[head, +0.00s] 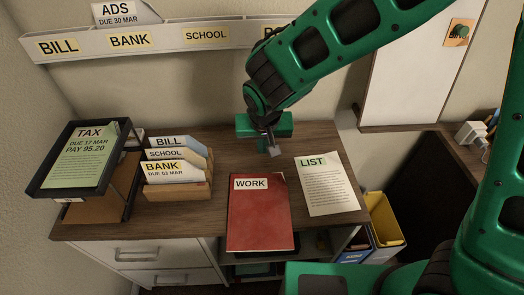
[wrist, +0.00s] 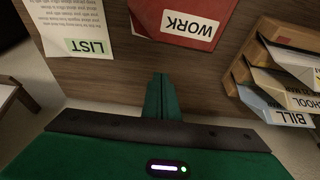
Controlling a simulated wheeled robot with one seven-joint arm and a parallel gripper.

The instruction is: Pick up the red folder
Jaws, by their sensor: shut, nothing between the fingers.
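The red folder (head: 260,220), with a white WORK label, lies flat at the front of the wooden desk, its near edge by the desk's front edge. My green gripper (head: 272,150) is above the back of the desk, behind the folder and apart from it. In the wrist view the folder (wrist: 172,38) shows upside down at the top, beyond the fingertips (wrist: 163,78). The fingers are together with nothing between them.
A LIST sheet (head: 327,187) lies right of the folder. A wooden sorter (head: 178,191) with BILL, SCHOOL and BANK papers stands left. A black tray (head: 60,190) holding a TAX sheet is farther left. A labelled wall rack (head: 160,40) runs behind. Bare desk lies between gripper and folder.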

